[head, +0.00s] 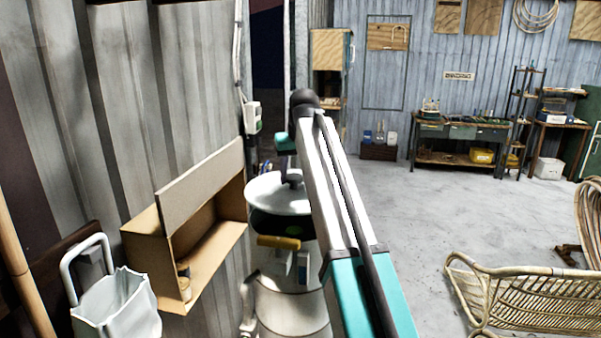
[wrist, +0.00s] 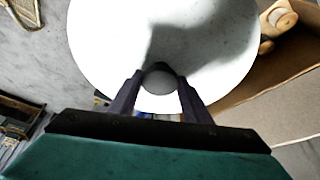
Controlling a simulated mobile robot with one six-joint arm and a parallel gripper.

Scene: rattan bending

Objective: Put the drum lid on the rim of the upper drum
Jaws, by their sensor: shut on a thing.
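My gripper (head: 291,180) is shut on that knob. In the wrist view the lid (wrist: 205,50) fills the top middle, with the rounded knob (wrist: 160,82) between the two dark fingers (wrist: 159,90).
An open cardboard box (head: 208,258) is on the left near the wall. A yellow item (head: 279,242) shows below the lid. A white bag-like container (head: 117,305) stands at the lower left. A rattan seat (head: 525,300) lies at the lower right. The middle floor (head: 425,210) is clear.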

